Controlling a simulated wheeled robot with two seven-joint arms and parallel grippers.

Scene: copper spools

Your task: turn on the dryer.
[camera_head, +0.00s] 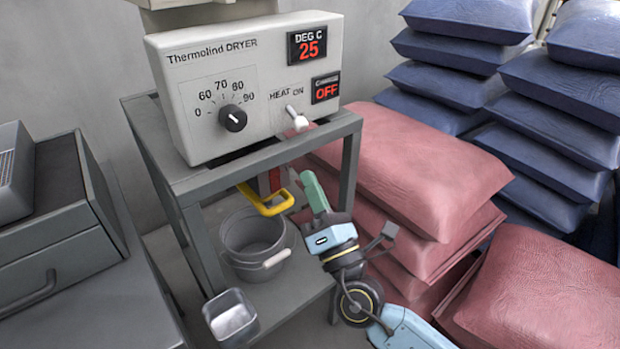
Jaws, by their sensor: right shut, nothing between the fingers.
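The dryer (190,72) stands on a grey metal stand. Its red display (307,45) reads DEG C 25, and a second display (325,89) beside HEAT ON reads OFF. A white toggle switch (298,120) sticks out at the lower right of the panel. A black dial (232,118) sits at the lower left, with marks from 0 to 90. My right gripper (314,190) is shut and empty, below the switch and in front of the stand, apart from the dryer. My left gripper is not in view.
Pink sacks (415,165) are stacked right of the stand, close to my right arm. Blue sacks (560,120) stand behind them. A grey bucket (253,240) and a yellow handle (265,202) are under the dryer. A metal container (230,318) is lower front. A grey cabinet (55,265) stands left.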

